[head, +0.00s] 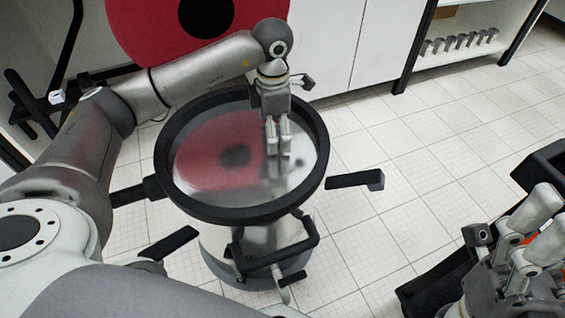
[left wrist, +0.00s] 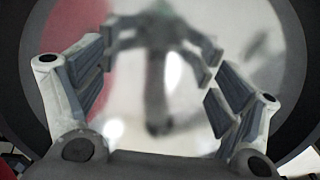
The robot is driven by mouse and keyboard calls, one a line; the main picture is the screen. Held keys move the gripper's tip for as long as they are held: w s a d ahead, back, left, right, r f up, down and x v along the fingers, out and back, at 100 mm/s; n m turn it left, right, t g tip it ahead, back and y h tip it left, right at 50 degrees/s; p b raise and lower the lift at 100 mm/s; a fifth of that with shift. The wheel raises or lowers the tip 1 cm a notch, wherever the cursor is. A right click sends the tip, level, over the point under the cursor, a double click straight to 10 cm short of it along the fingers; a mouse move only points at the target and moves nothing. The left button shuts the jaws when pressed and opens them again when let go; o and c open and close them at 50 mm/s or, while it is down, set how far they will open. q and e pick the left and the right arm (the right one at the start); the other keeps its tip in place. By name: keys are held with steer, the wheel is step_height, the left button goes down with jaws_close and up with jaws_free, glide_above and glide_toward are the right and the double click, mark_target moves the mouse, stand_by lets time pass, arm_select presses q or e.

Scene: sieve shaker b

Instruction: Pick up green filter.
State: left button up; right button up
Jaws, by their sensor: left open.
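No green filter can be made out in either view. A round sieve shaker with a thick black rim (head: 180,205) and a shiny, mirror-like inner surface (head: 235,178) stands in front of me. My left gripper (head: 279,153) points down over the right half of this surface, inside the rim in the picture. In the left wrist view its fingers (left wrist: 160,72) are spread with nothing between them, and their blurred reflection shows below. My right gripper (head: 522,255) is at the lower right, away from the shaker; its fingertips are not clear.
Black handles (head: 355,180) stick out from the shaker's sides. A big red disc (head: 145,25) with a black centre stands behind it. A black bin (head: 432,290) is at the lower right, partly behind my right gripper. A shelf with small metal parts (head: 460,42) is at the back. Tiled floor is clear between.

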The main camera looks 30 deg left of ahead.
mark_target(276, 157)
arm_select(q)
step_height(276, 157, down, 4)
steer(key=shift+f+b, duration=0.2)
steer(key=shift+b, duration=0.45)
steer(key=shift+s+d+f+b, duration=0.1)
steer(key=shift+f+b, duration=0.6)
steer(key=shift+f, duration=0.65)
steer(key=shift+s+f+b, duration=0.1)
steer(key=shift+f+b, duration=0.6)
steer(key=shift+f, duration=0.65)
steer(key=shift+r, duration=0.1)
steer(key=c, duration=1.4)
